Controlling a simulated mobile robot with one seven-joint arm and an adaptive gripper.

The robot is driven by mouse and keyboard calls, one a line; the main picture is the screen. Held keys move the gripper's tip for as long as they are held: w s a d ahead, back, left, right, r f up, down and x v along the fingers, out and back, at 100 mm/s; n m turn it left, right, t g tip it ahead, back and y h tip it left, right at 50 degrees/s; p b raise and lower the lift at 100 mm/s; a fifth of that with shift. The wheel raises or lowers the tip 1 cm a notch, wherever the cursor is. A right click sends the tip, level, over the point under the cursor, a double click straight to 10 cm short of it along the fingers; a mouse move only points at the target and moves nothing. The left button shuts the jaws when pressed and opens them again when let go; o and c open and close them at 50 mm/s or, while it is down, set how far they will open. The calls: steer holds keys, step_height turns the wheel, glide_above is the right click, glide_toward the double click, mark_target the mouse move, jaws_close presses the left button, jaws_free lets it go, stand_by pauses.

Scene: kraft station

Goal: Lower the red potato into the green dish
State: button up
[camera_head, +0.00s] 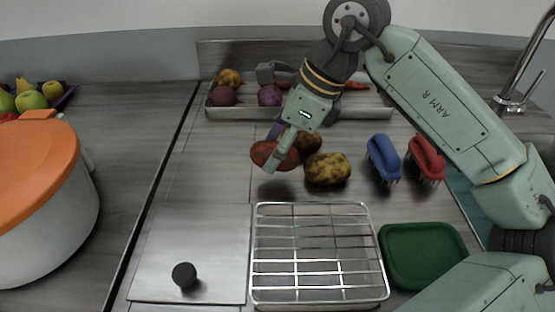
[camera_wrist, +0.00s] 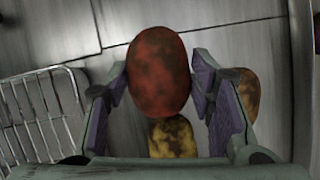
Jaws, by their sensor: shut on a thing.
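The red potato (camera_head: 264,155) is a dark red oval with brown patches. My gripper (camera_head: 280,152) is shut on it, one finger in front of it in the head view. In the wrist view the red potato (camera_wrist: 158,72) sits between the two finger pads of my gripper (camera_wrist: 158,88). The green dish (camera_head: 422,256) is at the lower right, right of the wire rack, and looks empty. My gripper and the potato are well to the left of and behind the dish.
A yellow-brown potato (camera_head: 327,169) and a browner one (camera_head: 309,141) lie beside my gripper. A wire rack (camera_head: 318,252) stands left of the dish. Blue (camera_head: 383,157) and red (camera_head: 426,158) brushes stand behind the dish. A metal tray (camera_head: 232,112) of vegetables is at the back, an orange-lidded pot (camera_head: 35,180) at left.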

steer(key=r, duration=0.7)
steer(key=shift+s+d+b, duration=0.15)
steer(key=shift+d+b, duration=0.05)
steer(key=shift+b, duration=0.15)
steer(key=s+d+f, duration=0.1)
steer(key=s+d, duration=0.4)
steer(key=d, duration=0.2)
steer(key=s+d+f, duration=0.1)
steer(key=s+d, duration=0.5)
steer(key=d, duration=0.2)
steer(key=s+d+f+p, duration=0.1)
steer(key=s+d, duration=0.4)
steer(key=d, duration=0.2)
steer(key=shift+s+d+f, duration=0.4)
steer(key=shift+a, duration=0.1)
steer(key=shift+w+a, duration=0.1)
steer(key=shift+a, duration=0.2)
steer(key=shift+f, duration=0.15)
